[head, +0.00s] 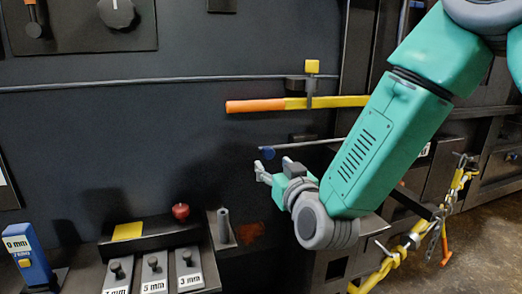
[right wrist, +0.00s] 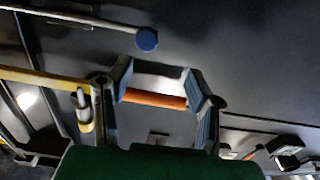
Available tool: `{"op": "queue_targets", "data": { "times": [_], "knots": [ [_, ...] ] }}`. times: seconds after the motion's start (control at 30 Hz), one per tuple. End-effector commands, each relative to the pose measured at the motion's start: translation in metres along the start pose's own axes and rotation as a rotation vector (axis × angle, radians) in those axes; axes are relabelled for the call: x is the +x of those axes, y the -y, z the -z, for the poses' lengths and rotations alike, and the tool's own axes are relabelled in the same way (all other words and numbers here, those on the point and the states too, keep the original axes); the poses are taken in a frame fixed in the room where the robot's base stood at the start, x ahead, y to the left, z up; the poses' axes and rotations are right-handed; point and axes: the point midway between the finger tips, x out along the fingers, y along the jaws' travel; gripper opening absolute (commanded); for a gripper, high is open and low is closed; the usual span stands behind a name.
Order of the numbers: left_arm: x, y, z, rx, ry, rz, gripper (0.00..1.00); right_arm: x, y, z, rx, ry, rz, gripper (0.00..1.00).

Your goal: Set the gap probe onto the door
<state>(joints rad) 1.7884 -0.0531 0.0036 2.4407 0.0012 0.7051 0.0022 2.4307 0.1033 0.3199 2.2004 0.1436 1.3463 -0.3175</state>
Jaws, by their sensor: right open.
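A blue device with a "0 mm" display (head: 27,250), which looks like the gap probe, stands in a dark holder at the lower left of the head view. The large dark panel (head: 150,120) behind may be the door; I cannot tell its edges for sure. My right gripper (head: 274,171) is open and empty in front of this panel, well to the right of the blue device. In the right wrist view its fingers (right wrist: 160,85) are spread, with an orange bar end (right wrist: 153,99) showing beyond them. My left gripper is not in view.
A yellow bar with an orange end (head: 255,106) lies above my right gripper. A blue-tipped rod (head: 267,153) is close behind its fingers. Gauge blocks marked in mm (head: 155,270), a red knob (head: 180,211) and an upright grey post (head: 223,225) stand at the lower left.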

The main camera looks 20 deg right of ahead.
Motion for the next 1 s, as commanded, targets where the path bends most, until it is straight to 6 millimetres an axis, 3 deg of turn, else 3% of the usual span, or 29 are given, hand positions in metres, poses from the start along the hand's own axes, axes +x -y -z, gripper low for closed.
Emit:
{"op": "queue_targets", "data": {
  "times": [0.17,0.4,0.6,0.87,1.0],
  "knots": [
    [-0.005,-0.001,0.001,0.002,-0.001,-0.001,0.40,0.039,-0.008,-0.001,0.006,0.000,-0.005,0.47],
    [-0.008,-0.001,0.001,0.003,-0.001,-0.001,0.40,0.077,0.003,0.001,-0.004,0.001,-0.003,0.47],
    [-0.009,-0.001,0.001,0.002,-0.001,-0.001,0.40,0.091,0.008,0.002,-0.007,0.000,-0.002,0.47],
    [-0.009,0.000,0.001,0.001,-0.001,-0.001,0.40,0.088,-0.001,0.001,0.000,0.000,-0.001,0.47],
    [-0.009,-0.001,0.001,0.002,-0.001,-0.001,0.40,0.088,-0.004,0.000,0.003,0.001,-0.001,0.00]
  ]
}}
